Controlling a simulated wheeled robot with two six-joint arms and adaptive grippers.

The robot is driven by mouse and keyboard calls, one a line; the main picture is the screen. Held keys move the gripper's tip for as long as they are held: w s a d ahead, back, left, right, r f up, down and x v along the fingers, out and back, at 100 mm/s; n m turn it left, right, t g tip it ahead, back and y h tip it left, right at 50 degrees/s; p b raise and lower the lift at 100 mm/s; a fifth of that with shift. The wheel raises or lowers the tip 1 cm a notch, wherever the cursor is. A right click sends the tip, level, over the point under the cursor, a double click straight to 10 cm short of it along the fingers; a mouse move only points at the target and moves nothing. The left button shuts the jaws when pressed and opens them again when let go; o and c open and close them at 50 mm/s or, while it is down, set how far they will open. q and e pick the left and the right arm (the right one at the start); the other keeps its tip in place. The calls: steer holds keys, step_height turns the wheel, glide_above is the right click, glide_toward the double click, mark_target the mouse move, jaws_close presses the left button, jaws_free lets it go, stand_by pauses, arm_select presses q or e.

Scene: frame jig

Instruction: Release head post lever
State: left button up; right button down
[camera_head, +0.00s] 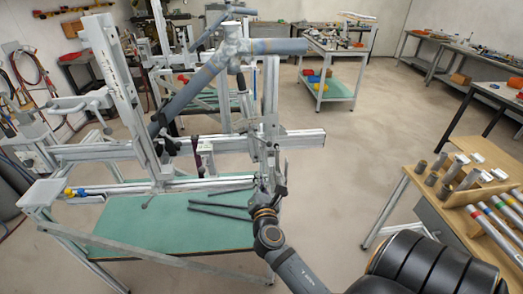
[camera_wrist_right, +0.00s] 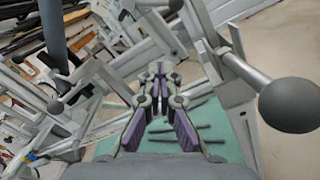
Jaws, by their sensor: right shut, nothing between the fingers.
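The aluminium frame jig (camera_head: 240,141) stands at centre left in the head view and holds a grey-blue tube frame (camera_head: 280,46). My right gripper (camera_head: 262,150) is beside the upright post (camera_head: 271,100) at the jig's right end. In the right wrist view my right gripper (camera_wrist_right: 157,72) is shut and empty, its fingertips together. A lever with a dark ball knob (camera_wrist_right: 290,105) is large and close at the right of that view, apart from the fingers. Another ball-ended lever (camera_wrist_right: 55,107) is at the left. I cannot tell which is the head post lever. My left gripper is not seen.
A green-topped lower shelf (camera_head: 165,228) with dark rods is under the jig. A wooden bench (camera_head: 410,180) with metal cylinders and coloured tubes stands at the right. Open floor (camera_head: 345,150) lies between jig and bench. Jig bars crowd the space around my gripper.

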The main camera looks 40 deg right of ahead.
mark_target(261, 139)
steer(key=w+d+r+p, duration=0.3)
steer(key=w+d+p, duration=0.2)
steer(key=w+d, duration=0.2)
steer(key=shift+w+d, duration=0.25)
steer(key=shift+w, duration=0.3)
steer(key=shift+w, duration=0.15)
